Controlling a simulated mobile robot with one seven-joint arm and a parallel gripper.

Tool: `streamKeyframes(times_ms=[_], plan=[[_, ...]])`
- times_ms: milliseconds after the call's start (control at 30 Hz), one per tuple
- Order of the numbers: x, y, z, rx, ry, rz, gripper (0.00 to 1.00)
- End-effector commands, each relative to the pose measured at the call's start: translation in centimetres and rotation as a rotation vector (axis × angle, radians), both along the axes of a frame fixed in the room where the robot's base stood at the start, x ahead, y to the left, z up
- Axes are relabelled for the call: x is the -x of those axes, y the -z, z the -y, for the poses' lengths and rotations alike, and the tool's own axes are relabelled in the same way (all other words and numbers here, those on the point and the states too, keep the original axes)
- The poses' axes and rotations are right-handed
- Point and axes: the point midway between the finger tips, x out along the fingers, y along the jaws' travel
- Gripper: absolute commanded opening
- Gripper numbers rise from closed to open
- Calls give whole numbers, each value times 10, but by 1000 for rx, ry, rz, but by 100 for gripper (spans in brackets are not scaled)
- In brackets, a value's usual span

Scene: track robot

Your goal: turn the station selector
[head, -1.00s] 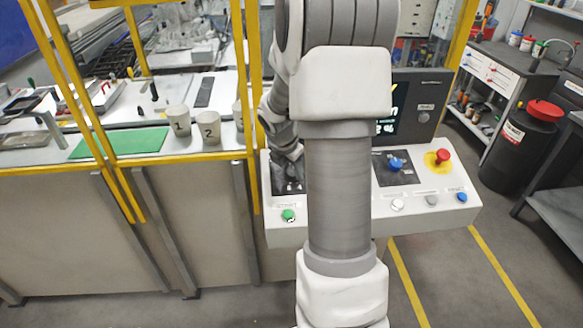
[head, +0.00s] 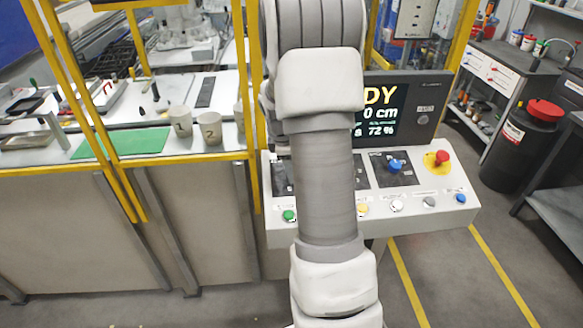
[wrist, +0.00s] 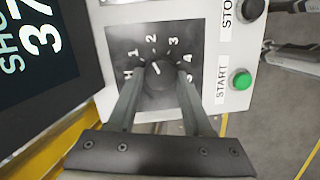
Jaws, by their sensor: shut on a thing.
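My gripper (wrist: 160,73) is shut on the knob, with one finger on each side. In the head view my arm covers the gripper and the knob. The sloped white console (head: 430,219) shows on both sides of the arm.
A green START button (wrist: 241,80) and a dark STOP button (wrist: 252,9) sit right of the selector plate in the wrist view. The console also bears a blue knob (head: 396,166), a red emergency button (head: 442,157) and a screen (head: 405,125). Yellow frame posts (head: 251,100) stand left.

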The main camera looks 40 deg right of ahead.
Motion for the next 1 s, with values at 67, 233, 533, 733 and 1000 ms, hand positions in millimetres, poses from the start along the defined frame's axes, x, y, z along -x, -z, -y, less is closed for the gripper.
streamKeyframes(times_ms=[67, 233, 533, 733, 1000], plan=[[-1, 0, 1, -16, 71, 10, 0], [-1, 0, 1, -52, 227, 32, 0], [-1, 0, 3, -115, 501, 71, 0], [-1, 0, 4, -156, 686, 96, 0], [-1, 0, 6, -213, 933, 132, 0]])
